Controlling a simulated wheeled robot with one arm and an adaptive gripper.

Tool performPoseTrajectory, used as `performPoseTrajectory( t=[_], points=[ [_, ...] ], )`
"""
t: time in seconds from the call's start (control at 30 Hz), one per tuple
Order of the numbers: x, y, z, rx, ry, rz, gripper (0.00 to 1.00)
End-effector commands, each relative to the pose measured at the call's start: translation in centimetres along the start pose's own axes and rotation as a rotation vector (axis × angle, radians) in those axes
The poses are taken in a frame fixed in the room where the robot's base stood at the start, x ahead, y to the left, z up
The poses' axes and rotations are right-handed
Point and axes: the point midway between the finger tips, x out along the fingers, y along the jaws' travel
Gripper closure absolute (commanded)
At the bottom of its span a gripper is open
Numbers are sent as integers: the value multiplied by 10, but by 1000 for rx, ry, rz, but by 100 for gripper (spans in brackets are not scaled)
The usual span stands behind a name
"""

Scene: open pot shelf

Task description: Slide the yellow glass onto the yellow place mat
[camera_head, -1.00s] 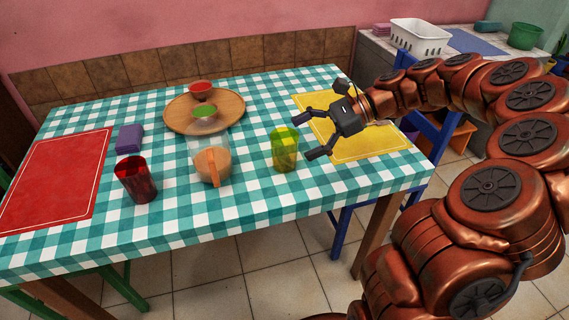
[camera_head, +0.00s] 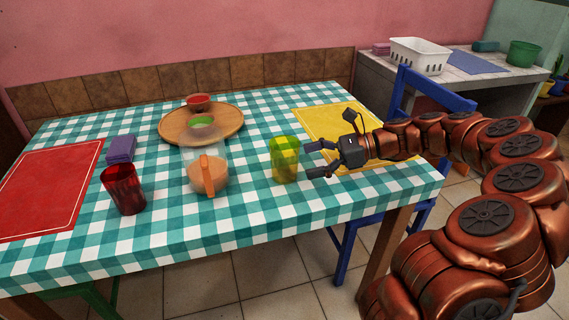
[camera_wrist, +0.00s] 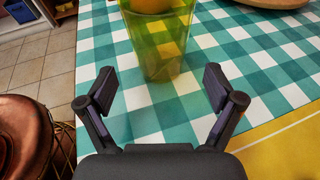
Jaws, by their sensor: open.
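The yellow glass (camera_head: 285,160), see-through, stands upright on the checked tablecloth, left of the yellow place mat (camera_head: 327,120). My gripper (camera_head: 314,159) is open, low over the table, just right of the glass, with its fingers pointing at it. In the wrist view the glass (camera_wrist: 160,45) stands ahead of the two spread fingertips (camera_wrist: 158,88), with a gap of tablecloth between. Its top is cut off by the frame. The mat's edge (camera_wrist: 285,150) shows at the lower right there. My arm and gripper cover part of the mat in the head view.
Left of the glass stand a pitcher (camera_head: 207,172) with orange content and a red glass (camera_head: 124,190). Behind them is a round wooden tray (camera_head: 172,129) with bowls. A red mat (camera_head: 40,190) and purple napkins (camera_head: 121,148) lie left. A blue chair (camera_head: 425,92) stands right.

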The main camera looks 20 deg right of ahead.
Motion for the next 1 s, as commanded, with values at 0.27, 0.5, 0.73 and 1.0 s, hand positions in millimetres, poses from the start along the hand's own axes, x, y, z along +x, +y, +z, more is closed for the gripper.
performPoseTrajectory(
  t=[0.27, 0.5, 0.73, 1.0],
  points=[
    [33, 2, 3, 2, -1, 6, 8],
    [50, 0, 1, 0, 1, 1, 8],
    [55, 0, 0, -1, 1, 1, 8],
    [55, 0, 0, -1, 1, 1, 18]
  ],
)
